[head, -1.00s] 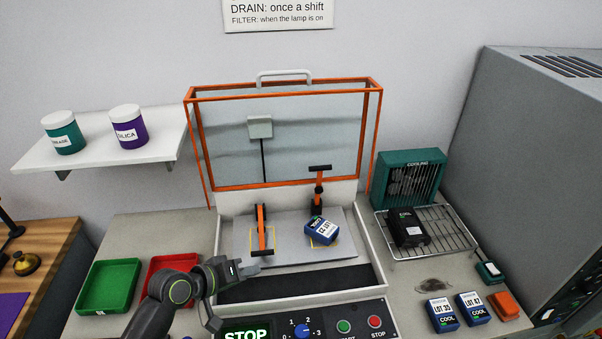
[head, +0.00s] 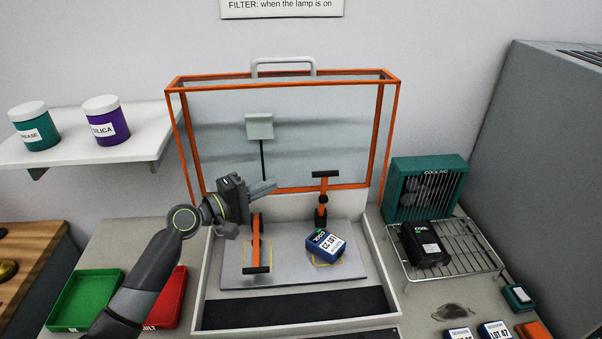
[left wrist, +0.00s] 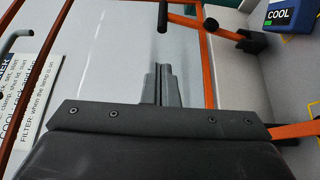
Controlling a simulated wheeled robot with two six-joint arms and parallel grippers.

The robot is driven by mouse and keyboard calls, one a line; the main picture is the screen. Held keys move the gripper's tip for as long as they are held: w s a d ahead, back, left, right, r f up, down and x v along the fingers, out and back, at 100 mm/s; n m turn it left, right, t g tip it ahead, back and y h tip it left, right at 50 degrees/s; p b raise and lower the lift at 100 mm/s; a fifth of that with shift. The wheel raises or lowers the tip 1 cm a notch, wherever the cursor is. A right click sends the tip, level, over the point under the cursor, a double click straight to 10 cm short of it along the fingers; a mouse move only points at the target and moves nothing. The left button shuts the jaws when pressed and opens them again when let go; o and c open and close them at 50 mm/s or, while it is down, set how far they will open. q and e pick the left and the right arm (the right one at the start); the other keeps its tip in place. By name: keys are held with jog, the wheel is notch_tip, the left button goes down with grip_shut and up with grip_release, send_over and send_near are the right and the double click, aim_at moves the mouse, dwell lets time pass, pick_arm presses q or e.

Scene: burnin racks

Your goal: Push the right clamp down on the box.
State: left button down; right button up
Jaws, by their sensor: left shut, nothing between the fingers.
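The right clamp (head: 322,197) stands upright at the back of the grey plate, its orange arm raised with a black crossbar on top; it also shows in the left wrist view (left wrist: 185,20). My right gripper is out of view.
The left clamp (head: 256,243) is lowered over an empty yellow outline. The orange-framed clear hood (head: 172,135) stands open behind. A cooling fan (head: 420,190) and wire rack (head: 476,262) are at right. Green (head: 62,325) and red trays are at left, partly behind my arm.

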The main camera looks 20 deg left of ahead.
pick_arm(q)
jog(key=p+x, duration=0.3)
jog(key=x, duration=0.7)
jog(key=shift+f, duration=0.1)
